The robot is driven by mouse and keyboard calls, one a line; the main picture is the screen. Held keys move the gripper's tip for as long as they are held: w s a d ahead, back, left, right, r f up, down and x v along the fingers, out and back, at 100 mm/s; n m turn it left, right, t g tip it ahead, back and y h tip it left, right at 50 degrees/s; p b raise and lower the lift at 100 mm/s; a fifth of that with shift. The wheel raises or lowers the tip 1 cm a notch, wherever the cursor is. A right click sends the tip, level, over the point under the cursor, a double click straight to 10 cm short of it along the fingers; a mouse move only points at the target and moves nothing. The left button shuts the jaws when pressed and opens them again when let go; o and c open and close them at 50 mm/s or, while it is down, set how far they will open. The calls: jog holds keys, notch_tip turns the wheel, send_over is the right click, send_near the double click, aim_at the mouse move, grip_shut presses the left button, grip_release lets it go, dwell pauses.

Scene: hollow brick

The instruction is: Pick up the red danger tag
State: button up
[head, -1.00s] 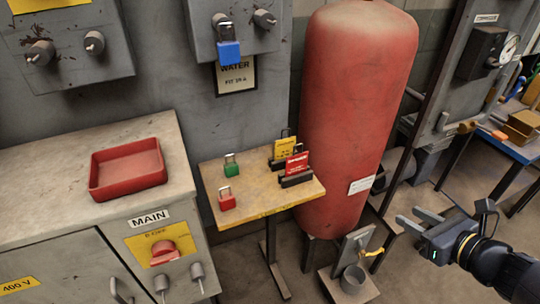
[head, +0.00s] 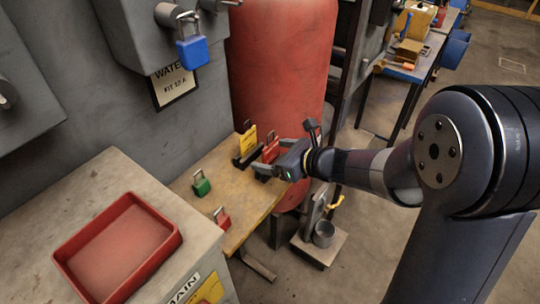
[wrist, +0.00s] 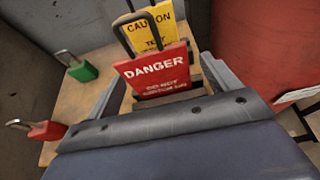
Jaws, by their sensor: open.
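The red danger tag (wrist: 155,72) stands upright in a dark holder on the small wooden table, with a dark shackle at its top. In the head view the tag (head: 271,150) is partly hidden by my gripper (head: 274,161). My gripper is open, and in the wrist view its fingers (wrist: 160,92) lie on the left and right of the tag. I cannot tell whether either finger touches it. The yellow caution tag (head: 247,140) stands just behind the red one in its own holder.
A large red tank (head: 285,70) rises close behind the table. A red tray (head: 165,250) sits on the grey cabinet. A blue padlock (head: 192,52) hangs on the wall box.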

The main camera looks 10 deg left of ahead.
jog(key=shift+x, duration=1.35)
jog(key=shift+c, duration=0.4)
jog(key=c, duration=1)
jog(key=shift+o, duration=0.2)
notch_tip(320, 180, up, 10)
jog(key=p, duration=0.2)
